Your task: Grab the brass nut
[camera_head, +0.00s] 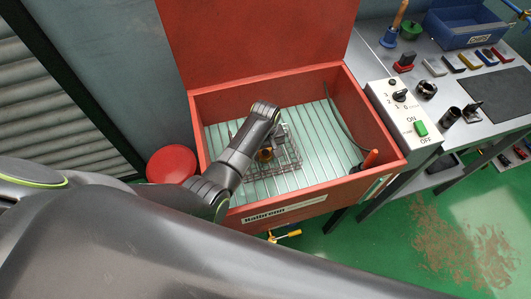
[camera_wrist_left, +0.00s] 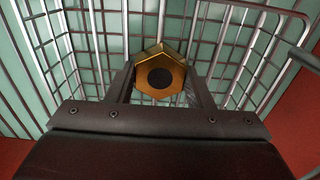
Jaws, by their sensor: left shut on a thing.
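The brass nut (camera_wrist_left: 160,53) is a golden hexagonal piece with a dark round centre. It sits between the two fingers of my left gripper (camera_wrist_left: 160,84), which is shut on it. I cannot tell whether the nut touches the basket. My right gripper is not in view.
The basket stands on the ribbed pale-green floor of a red tub (camera_head: 270,92) with a raised lid (camera_head: 255,35). A switch box (camera_head: 403,113) and a workbench stand to the right.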

